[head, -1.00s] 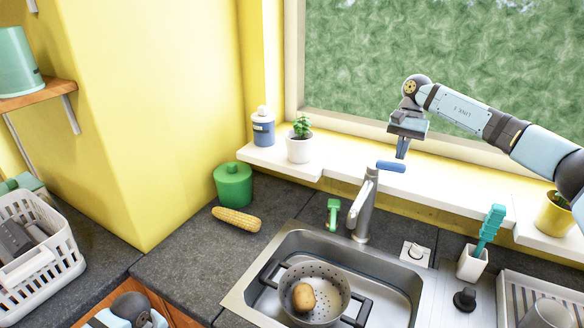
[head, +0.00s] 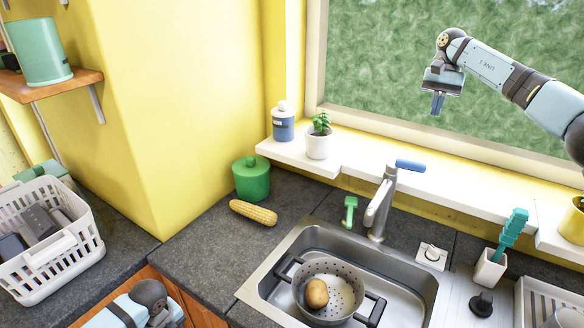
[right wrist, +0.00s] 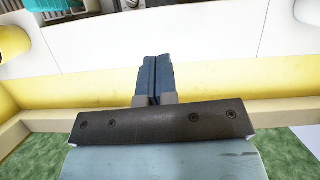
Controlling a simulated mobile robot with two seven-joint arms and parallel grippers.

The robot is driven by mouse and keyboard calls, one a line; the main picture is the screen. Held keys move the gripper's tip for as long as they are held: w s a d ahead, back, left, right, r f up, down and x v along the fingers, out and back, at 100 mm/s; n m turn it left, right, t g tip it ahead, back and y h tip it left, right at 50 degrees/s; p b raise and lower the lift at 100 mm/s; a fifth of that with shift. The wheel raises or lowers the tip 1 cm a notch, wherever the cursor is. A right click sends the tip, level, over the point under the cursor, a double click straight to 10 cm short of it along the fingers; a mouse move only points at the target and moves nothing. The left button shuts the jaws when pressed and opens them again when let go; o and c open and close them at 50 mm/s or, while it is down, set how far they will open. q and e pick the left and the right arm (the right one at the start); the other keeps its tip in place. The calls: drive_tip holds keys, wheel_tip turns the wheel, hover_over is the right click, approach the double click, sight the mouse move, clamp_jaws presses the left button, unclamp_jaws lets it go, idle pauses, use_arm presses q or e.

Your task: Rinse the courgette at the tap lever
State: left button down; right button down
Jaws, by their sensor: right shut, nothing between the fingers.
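The tap (head: 380,208) stands behind the sink (head: 411,284), with its blue lever (head: 410,165) on top. No water shows at its spout. My right gripper (head: 438,109) is shut and empty, above and a little right of the lever, clear of it, in front of the window. In the right wrist view its blue fingers (right wrist: 154,80) are together with nothing between them. I see no courgette in either view. Part of my left arm shows at the lower left of the head view, but its gripper does not show.
A grey colander (head: 343,283) holding a potato-like item (head: 317,293) sits in the sink. A corn cob (head: 253,213), a green pot (head: 251,181) and a green tool (head: 349,212) are left of the tap. A brush holder (head: 490,268) stands right. A plant (head: 318,145) is on the sill.

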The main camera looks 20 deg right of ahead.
sight(405, 167)
use_arm(q)
drive_tip(key=shift+w+f, duration=0.1)
drive_tip(key=shift+f, duration=0.15)
drive_tip(key=shift+r+p, duration=0.45)
drive_tip(key=shift+r, duration=0.2)
drive_tip(key=shift+r+p, duration=0.6)
drive_tip(key=shift+p, duration=0.05)
drive_tip(key=shift+r, duration=0.15)
use_arm(e)
drive_tip(key=s+a+x, duration=0.1)
drive_tip(key=x, duration=1.1)
drive_tip(key=shift+s+r+n, duration=0.35)
drive_tip(key=shift+r+n, duration=0.05)
drive_tip(key=shift+r, duration=0.05)
